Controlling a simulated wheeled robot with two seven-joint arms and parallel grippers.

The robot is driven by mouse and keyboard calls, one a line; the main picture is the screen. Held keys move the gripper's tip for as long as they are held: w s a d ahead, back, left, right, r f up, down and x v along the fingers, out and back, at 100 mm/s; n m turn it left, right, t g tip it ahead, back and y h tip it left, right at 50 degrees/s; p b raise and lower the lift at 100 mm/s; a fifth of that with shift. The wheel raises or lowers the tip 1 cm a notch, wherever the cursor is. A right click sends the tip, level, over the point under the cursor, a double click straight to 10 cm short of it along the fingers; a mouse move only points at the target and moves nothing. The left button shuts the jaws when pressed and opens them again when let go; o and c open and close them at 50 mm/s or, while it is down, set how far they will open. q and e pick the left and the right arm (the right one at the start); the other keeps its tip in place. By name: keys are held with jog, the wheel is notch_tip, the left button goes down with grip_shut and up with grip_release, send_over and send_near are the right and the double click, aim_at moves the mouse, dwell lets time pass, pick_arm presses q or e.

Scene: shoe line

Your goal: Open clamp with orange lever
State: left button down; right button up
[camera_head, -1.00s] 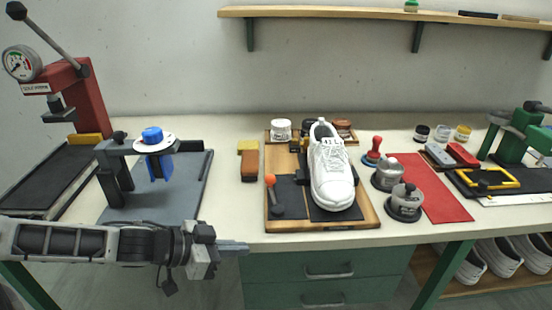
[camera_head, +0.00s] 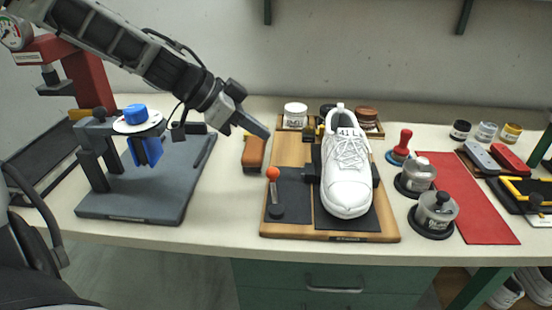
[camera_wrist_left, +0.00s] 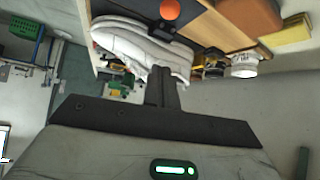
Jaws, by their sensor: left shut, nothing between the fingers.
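A white shoe (camera_head: 347,180) sits on the board between dark side pads, right of the lever. My left gripper (camera_head: 264,134) is shut and empty, reaching in from the upper left. In the head view its tip appears above the orange ball, near the board's back left corner, apart from the lever. My right gripper is in neither view.
A brown and yellow block (camera_head: 254,153) lies left of the board. A grey fixture with a blue knob (camera_head: 135,113) stands farther left. Jars (camera_head: 295,114) stand behind the shoe. The front table strip is clear.

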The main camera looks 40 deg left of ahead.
aim_at(273, 169)
pick_arm(q)
jog(key=b+x, duration=0.2)
jog(key=x, duration=0.8)
jog(key=shift+w+f, duration=0.1)
jog(key=shift+f, duration=0.25)
jog(key=shift+s+a+f, duration=0.15)
jog(key=shift+s+a, duration=0.65)
jog(key=shift+s, duration=0.15)
jog(key=shift+s+a+f+p, duration=0.3)
jog(key=shift+s+a, duration=0.05)
jog(key=shift+s, duration=0.2)
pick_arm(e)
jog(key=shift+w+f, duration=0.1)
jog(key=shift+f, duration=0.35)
pick_arm(q)
jog(key=shift+s+a+p, duration=0.1)
jog(key=shift+a+p, duration=0.1)
jog(key=shift+p, duration=0.3)
jog(key=shift+s+n+y, duration=0.1)
jog(key=shift+n+y, duration=0.2)
jog(key=shift+n, duration=0.1)
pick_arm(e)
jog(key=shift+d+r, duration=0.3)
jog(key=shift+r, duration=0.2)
